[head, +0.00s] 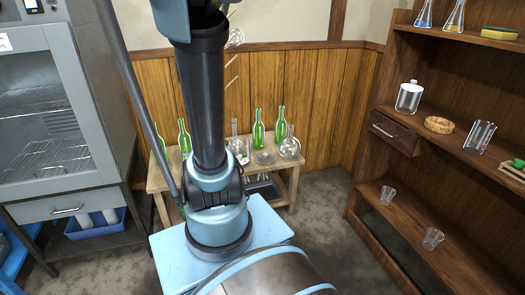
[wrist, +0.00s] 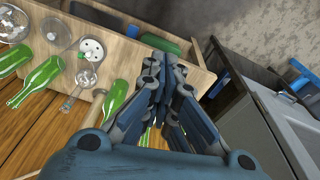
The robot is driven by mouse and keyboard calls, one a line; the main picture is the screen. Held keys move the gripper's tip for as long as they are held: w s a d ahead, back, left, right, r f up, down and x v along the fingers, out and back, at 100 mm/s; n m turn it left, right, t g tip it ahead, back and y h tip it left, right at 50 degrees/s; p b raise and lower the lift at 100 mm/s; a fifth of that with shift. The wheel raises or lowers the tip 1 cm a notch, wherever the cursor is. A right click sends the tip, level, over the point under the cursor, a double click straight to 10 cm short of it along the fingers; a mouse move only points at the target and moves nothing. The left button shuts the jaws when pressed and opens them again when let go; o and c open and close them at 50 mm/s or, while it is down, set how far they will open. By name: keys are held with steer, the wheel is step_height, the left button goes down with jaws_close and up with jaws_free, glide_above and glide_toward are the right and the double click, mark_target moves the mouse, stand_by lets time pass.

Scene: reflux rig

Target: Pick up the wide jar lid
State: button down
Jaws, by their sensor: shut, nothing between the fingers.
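My gripper (wrist: 163,66) shows in the wrist view, with its blue-grey fingers together and nothing between them. It is over or near the end of the wooden table (wrist: 115,38). In the head view my own arm hides it. A clear round glass piece (wrist: 55,27) lies on the table, left of the gripper in the wrist view; it also shows in the head view (head: 265,158). I cannot tell whether it is the wide jar lid. A glass jar with a pale top (head: 409,97) stands on the right shelf, away from the gripper.
Several green bottles (head: 258,129) and a round glass flask (head: 290,146) stand on the table. A grey oven cabinet (head: 55,110) is at the left. The wooden shelf unit (head: 398,150) at the right holds glassware and a cork ring (head: 438,125).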

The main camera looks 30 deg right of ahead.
steer(key=w+d+f, duration=0.1)
steer(key=w+d, duration=0.7)
steer(key=w, duration=0.1)
steer(key=w+d+f+m+g, duration=0.1)
steer(key=w+d+f, duration=0.15)
steer(key=d, duration=0.25)
steer(key=w+d+f, duration=0.2)
steer(key=w+d, duration=0.1)
steer(key=d, duration=0.3)
steer(key=m, duration=0.1)
glide_toward(267, 159)
steer(key=w+d+r, duration=0.2)
steer(key=w+r, duration=0.1)
steer(key=w, duration=0.3)
steer(key=shift+g, duration=0.3)
steer(key=f, duration=0.9)
steer(key=shift+a+f, duration=0.2)
steer(key=shift+a, duration=0.1)
steer(key=s, duration=0.5)
steer(key=shift+s+a, duration=0.35)
steer(key=shift+a, duration=0.3)
steer(key=shift+r, duration=0.1)
